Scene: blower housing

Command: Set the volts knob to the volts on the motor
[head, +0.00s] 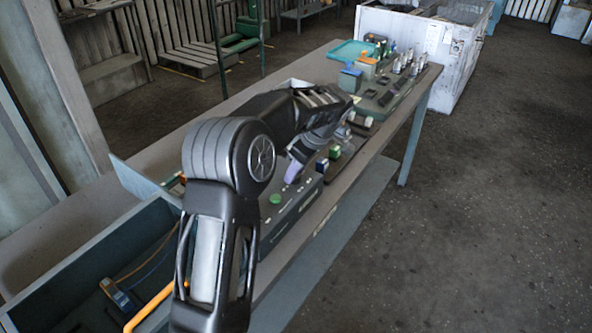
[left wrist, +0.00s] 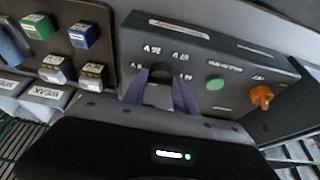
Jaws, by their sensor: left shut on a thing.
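The dark control box (left wrist: 225,62) fills the upper middle of the left wrist view, with small white labels around a dark round knob (left wrist: 161,72). My left gripper (left wrist: 162,88), with purple fingers, is shut on this knob, one finger on each side. The knob's pointer and the label text are too small or covered to read. In the head view my left gripper (head: 293,174) reaches down to the box (head: 292,211); the knob is hidden there. I cannot pick out the motor or its volts marking. My right gripper is not in view.
A green button (left wrist: 215,83) and an orange knob (left wrist: 261,96) sit right of the fingers. In the head view a teal tray (head: 351,50) lies at the bench's far end.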

